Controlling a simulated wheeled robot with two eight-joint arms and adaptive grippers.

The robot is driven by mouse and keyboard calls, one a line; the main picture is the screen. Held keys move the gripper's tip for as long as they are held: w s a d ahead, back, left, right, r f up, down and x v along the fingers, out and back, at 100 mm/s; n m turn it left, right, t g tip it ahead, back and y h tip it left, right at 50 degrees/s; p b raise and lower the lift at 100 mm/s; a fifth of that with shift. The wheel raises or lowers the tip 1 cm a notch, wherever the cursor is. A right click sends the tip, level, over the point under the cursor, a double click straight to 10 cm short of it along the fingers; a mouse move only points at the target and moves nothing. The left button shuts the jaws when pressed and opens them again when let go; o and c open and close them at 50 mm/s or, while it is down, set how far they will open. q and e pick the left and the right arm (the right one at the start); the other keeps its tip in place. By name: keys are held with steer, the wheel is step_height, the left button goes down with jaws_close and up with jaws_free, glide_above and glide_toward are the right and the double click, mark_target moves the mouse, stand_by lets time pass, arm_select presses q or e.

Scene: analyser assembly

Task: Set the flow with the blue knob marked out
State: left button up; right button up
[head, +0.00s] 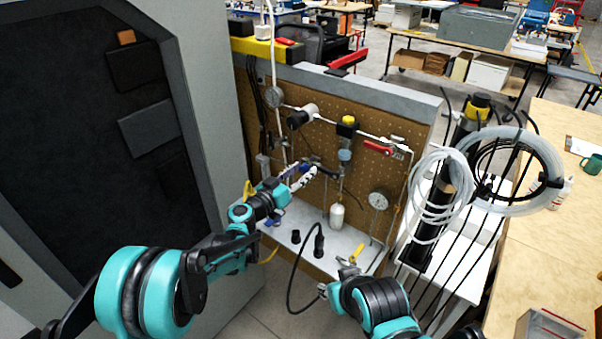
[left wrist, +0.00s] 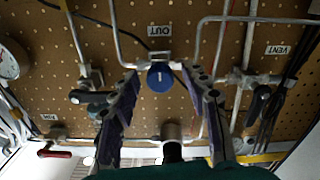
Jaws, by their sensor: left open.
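The blue knob (left wrist: 160,77) shows in the left wrist view, with a white mark on its face. The label OUT (left wrist: 158,31) is upside down just above it. My left gripper (left wrist: 163,84) is open, one finger on either side of the knob with a gap on each side. I cannot tell how far the fingertips reach past its face. In the head view my left gripper (head: 302,178) is close to the pegboard, and the knob cannot be made out clearly there.
The pegboard (head: 328,140) carries pipes, a red-handled valve (head: 378,148) and gauges (head: 378,200). In the left wrist view, black-handled valves (left wrist: 88,97) flank the fingers and a VENT label (left wrist: 278,50) is at right. Coiled tubing (head: 442,190) hangs right of the board.

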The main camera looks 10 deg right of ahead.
arm_select(q)
jaws_close()
steer(key=shift+n, duration=0.3)
